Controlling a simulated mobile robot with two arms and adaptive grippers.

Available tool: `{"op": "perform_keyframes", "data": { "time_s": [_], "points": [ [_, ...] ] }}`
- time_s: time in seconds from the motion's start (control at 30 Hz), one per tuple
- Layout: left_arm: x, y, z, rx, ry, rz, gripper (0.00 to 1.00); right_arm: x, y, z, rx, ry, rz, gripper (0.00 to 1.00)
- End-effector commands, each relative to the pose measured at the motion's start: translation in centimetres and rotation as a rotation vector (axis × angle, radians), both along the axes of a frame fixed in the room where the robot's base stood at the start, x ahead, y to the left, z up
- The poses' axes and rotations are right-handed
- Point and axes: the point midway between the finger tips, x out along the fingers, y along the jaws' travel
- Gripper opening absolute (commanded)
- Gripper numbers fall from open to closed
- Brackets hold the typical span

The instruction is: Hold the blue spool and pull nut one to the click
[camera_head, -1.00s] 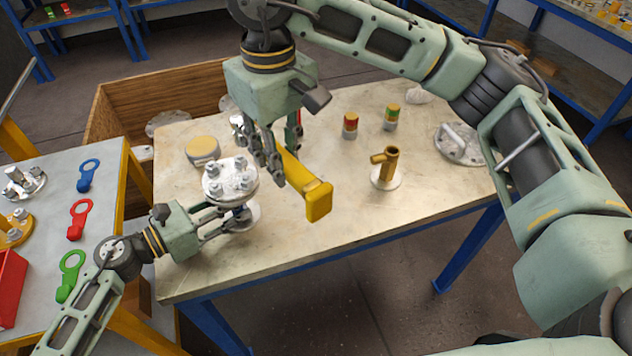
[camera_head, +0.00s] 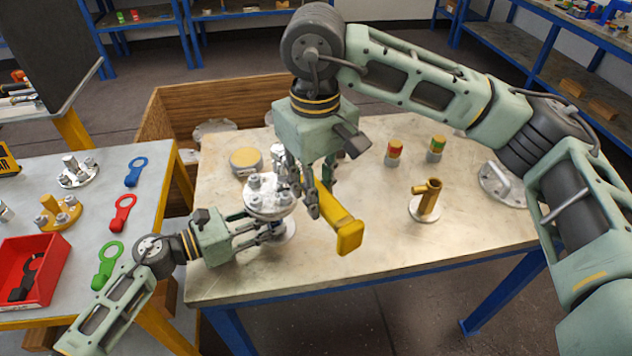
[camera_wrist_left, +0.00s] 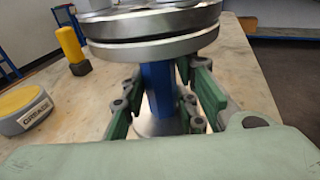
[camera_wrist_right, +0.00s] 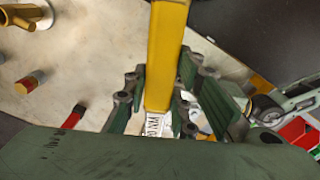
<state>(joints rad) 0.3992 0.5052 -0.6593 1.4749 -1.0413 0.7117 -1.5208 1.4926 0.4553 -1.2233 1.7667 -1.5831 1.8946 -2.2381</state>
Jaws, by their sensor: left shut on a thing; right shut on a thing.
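The blue spool (camera_wrist_left: 158,88) stands upright on the table, its blue neck under a silver flange pair (camera_wrist_left: 150,35). My left gripper (camera_head: 272,231) is shut around this neck; its fingers also show in the left wrist view (camera_wrist_left: 160,105). In the head view several bolts and nuts stand on the flange (camera_head: 268,200); I cannot tell which nut is one. My right gripper (camera_head: 316,192) is shut on a yellow-handled wrench (camera_head: 345,230) just right of the flange. The wrench's handle also shows in the right wrist view (camera_wrist_right: 166,55). Its head is mostly hidden, so its fit on a nut is unclear.
A grease tin (camera_head: 246,161) stands behind the flange. A brass fitting (camera_head: 427,199), two small banded cylinders (camera_head: 394,153) and a handled plate (camera_head: 503,185) stand to the right. The side table holds coloured ring tags (camera_head: 122,212) and a red bin (camera_head: 30,270). The front tabletop is clear.

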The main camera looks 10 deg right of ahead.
Motion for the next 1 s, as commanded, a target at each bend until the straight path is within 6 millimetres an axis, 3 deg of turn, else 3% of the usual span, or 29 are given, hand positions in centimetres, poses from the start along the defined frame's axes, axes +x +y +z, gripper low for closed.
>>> {"op": "perform_keyframes", "data": {
  "time_s": [1.0],
  "points": [
    [0.1,0.1,0.1,0.001,-0.002,0.004,0.07,0.1,0.0,-2.4,0.002,-0.002,-0.001,0.00]
  ]
}}
